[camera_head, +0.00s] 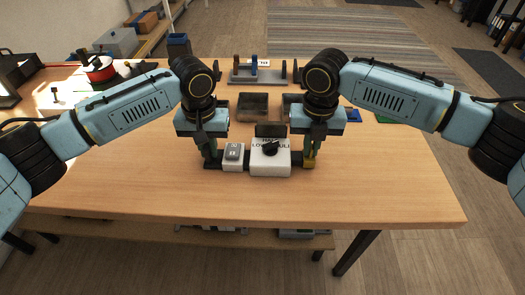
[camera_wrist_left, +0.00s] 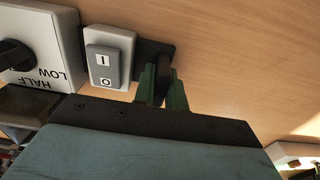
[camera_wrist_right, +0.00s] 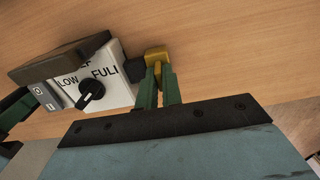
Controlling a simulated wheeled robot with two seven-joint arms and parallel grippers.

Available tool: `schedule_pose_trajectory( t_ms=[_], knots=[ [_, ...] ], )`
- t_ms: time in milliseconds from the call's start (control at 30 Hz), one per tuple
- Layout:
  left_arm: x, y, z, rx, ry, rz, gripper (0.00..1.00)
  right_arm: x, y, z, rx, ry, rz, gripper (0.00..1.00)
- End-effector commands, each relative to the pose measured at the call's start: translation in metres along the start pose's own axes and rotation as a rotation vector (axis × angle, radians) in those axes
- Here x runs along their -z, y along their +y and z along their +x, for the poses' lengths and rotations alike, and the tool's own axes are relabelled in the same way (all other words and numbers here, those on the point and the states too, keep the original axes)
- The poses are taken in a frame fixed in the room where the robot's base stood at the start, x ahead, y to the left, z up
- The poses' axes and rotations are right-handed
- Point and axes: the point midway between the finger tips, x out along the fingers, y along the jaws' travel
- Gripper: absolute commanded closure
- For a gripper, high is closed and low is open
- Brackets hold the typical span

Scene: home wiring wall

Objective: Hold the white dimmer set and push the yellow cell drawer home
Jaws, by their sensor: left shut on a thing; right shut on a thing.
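The white dimmer set stands near the table's front. It has a white box with a black knob (camera_head: 270,160) marked LOW, HALF and FULL, and a smaller white switch block (camera_head: 233,155) with a grey rocker. My left gripper (camera_head: 211,154) is shut on the dark tab (camera_wrist_left: 150,49) at the set's left end. The yellow cell drawer (camera_wrist_right: 156,55) sits at the right end, beside a dark block (camera_wrist_right: 134,69) on the white box.
A dark panel (camera_head: 269,130) stands behind the knob. Dark trays (camera_head: 253,106) and a grey rack (camera_head: 252,76) lie farther back. A red pot (camera_head: 99,68) is at the far left. The table front (camera_head: 330,200) is clear.

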Motion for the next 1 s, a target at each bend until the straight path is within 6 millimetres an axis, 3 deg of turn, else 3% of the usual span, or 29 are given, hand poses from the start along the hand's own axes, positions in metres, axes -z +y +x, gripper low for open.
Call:
schedule_pose_trajectory(
  t_ms=[867, 900, 1000],
  knots=[
    [0.0, 0.002, 0.0, -0.004, 0.0, 0.003, 1.0, 0.001, 0.029, 0.0, -0.005, 0.0, -0.003, 1.0],
    [0.0, 0.002, 0.0, -0.004, 0.0, 0.003, 1.0, 0.001, 0.028, -0.001, -0.004, -0.001, -0.002, 0.88],
    [0.0, 0.002, 0.0, -0.004, 0.001, 0.003, 1.0, 0.001, 0.028, 0.0, -0.004, 0.0, -0.002, 0.75]
  ],
)
